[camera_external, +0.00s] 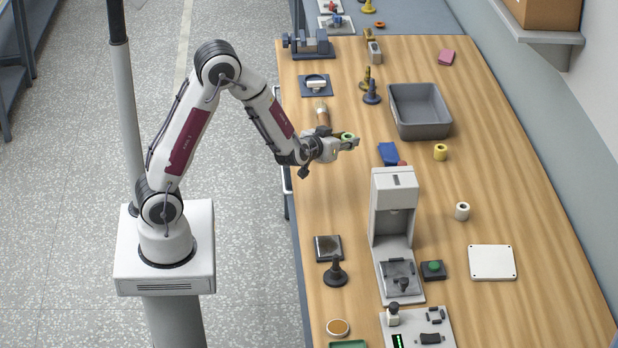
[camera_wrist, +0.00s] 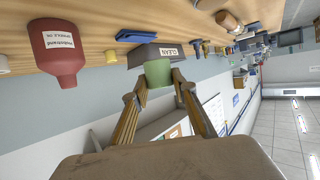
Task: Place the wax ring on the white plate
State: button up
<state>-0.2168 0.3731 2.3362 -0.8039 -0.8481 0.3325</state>
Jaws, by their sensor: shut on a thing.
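My gripper (camera_external: 348,142) is shut on a green ring-shaped piece (camera_external: 347,137), held above the left side of the bench. In the wrist view the green piece (camera_wrist: 158,73) sits between the two fingertips (camera_wrist: 160,82). I cannot tell for certain whether it is the wax ring. The white plate (camera_external: 492,262) is a flat square with small dots at its corners. It lies at the lower right of the bench, bare and well away from my gripper. I do not make it out in the wrist view.
A grey bin (camera_external: 420,125) stands beyond my gripper. A white press-like machine (camera_external: 393,205) stands between my gripper and the plate. A yellow spool (camera_external: 440,152) and a cream spool (camera_external: 462,211) stand on the right. A round amber disc (camera_external: 338,327) lies at the front.

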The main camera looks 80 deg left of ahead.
jog(key=shift+r, duration=0.1)
notch_tip(320, 180, up, 13)
jog(key=w+d+r, duration=0.2)
jog(key=w+d, duration=0.4)
jog(key=w, duration=0.6)
jog(key=m+t+h, duration=0.3)
jog(key=m, duration=0.1)
send_over(479, 264)
notch_tip(479, 264, down, 3)
notch_tip(479, 264, down, 11)
jog(key=shift+r, duration=0.15)
dwell(0.4)
jog(key=shift+f, duration=3.1)
